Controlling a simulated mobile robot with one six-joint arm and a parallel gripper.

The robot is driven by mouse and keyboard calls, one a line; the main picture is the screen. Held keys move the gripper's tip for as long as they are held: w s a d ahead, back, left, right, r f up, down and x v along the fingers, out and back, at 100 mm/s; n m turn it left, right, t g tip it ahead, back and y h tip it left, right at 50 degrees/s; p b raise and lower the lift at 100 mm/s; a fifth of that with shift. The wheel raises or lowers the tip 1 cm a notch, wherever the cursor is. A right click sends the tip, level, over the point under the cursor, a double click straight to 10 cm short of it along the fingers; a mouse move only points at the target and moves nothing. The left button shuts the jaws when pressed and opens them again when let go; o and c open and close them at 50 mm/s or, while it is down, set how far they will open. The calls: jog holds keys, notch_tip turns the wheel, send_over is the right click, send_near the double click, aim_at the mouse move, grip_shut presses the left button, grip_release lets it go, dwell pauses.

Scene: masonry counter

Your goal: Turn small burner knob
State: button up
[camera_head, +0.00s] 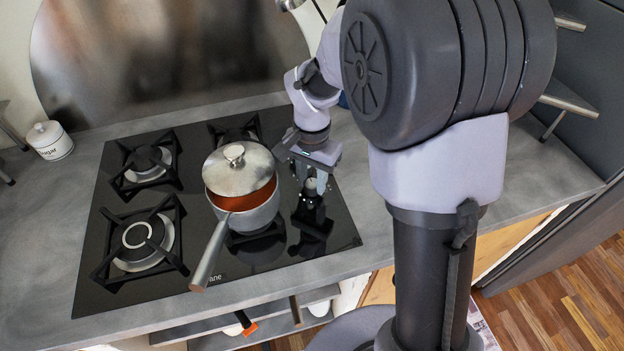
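The black glass cooktop (262,270) is set in the grey counter. My gripper (312,182) points down over the right part of the cooktop, to the right of the pot. A small light, rounded piece, possibly a knob (311,186), shows at its fingertips. Dark shapes just below it on the glass look partly like the gripper's reflection. The fingers are small and dark here, so I cannot tell whether they are open, shut or touching the knob. Any other knobs are hidden or not distinguishable.
A saucepan (254,219) with a tilted lid (238,168) stands left of my gripper, its handle (209,256) toward the front. Several burners with black grates (140,243) lie left and behind. A white canister (50,141) stands at left. The counter at right (520,170) is clear.

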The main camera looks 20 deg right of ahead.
grip_shut()
